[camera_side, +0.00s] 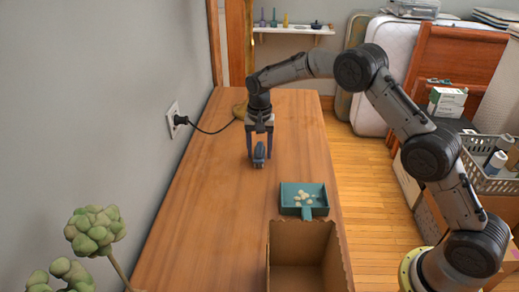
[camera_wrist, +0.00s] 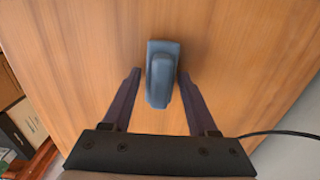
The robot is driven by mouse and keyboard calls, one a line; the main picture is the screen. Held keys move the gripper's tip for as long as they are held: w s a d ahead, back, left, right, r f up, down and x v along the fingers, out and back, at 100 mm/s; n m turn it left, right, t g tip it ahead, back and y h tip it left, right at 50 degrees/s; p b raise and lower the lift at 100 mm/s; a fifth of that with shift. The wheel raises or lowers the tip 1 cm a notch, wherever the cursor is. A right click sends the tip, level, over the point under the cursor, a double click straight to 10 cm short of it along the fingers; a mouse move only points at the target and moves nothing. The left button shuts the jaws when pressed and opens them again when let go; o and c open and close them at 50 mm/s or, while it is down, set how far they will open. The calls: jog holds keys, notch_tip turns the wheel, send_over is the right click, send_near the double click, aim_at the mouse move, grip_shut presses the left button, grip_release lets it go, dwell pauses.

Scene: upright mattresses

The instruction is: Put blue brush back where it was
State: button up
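The blue brush (camera_side: 260,155) rests on the wooden table, between the fingers of my gripper (camera_side: 259,158) in the side view. In the wrist view the brush (camera_wrist: 161,75) lies ahead of the palm, with its narrow raised handle upward. The two fingers of my gripper (camera_wrist: 159,78) stand on either side of it, with a gap showing on both sides. The gripper is open and does not appear to touch the brush. The brush's bristles are hidden underneath.
A teal dustpan (camera_side: 291,207) holding several pale bits lies right of the brush, nearer the camera. An open cardboard box (camera_side: 302,246) stands in front of it. A black cord (camera_side: 208,131) runs from the wall outlet behind the gripper. The table's left part is clear.

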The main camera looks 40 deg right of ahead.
jog(key=shift+o, duration=0.9)
jog(key=shift+r, duration=0.1)
